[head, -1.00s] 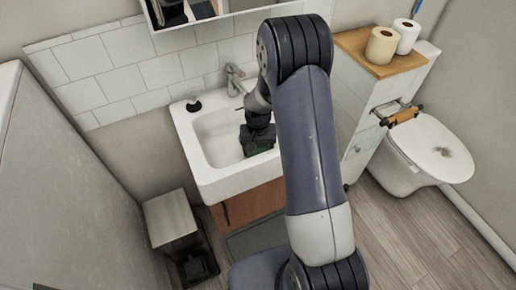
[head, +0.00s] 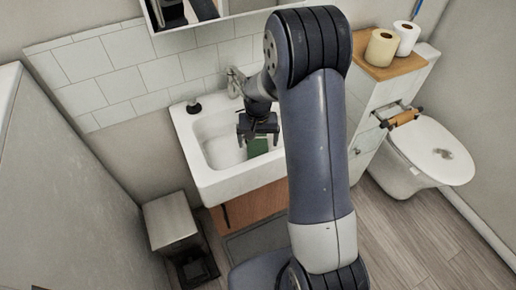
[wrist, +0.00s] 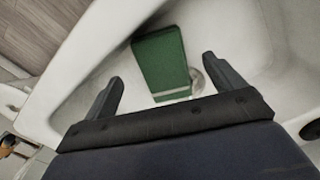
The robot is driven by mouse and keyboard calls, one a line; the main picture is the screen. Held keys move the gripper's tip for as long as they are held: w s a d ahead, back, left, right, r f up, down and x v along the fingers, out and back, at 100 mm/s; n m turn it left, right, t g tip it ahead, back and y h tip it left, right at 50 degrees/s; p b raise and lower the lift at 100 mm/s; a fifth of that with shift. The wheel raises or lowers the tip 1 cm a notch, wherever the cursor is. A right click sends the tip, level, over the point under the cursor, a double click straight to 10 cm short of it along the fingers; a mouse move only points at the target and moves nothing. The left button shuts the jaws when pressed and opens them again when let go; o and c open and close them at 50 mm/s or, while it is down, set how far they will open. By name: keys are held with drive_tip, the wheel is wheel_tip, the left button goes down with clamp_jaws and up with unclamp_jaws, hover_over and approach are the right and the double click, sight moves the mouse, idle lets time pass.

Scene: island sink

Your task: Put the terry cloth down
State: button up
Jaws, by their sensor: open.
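The terry cloth, a green rectangular block-like piece (wrist: 162,62), lies in the white sink basin (head: 217,152). In the head view the green cloth (head: 257,147) shows just below my gripper, partly hidden by it. My gripper (head: 258,138) is over the basin. In the wrist view my gripper (wrist: 170,75) has its two fingers spread wide, with nothing held between them. The cloth appears beyond the fingertips, apart from them. The metal drain (wrist: 197,80) shows beside the cloth's right edge.
A faucet (head: 236,80) stands at the back of the sink, and a dark soap bottle (head: 194,107) at its back left corner. A bin (head: 171,222) is left of the sink. The toilet (head: 430,150) and a shelf with paper rolls (head: 382,48) are at the right.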

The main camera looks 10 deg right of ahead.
sight(258, 153)
wheel_tip(258, 153, up, 6)
drive_tip(key=shift+r, duration=0.2)
drive_tip(key=shift+f, duration=0.1)
wheel_tip(258, 153, down, 12)
drive_tip(key=shift+r, duration=0.95)
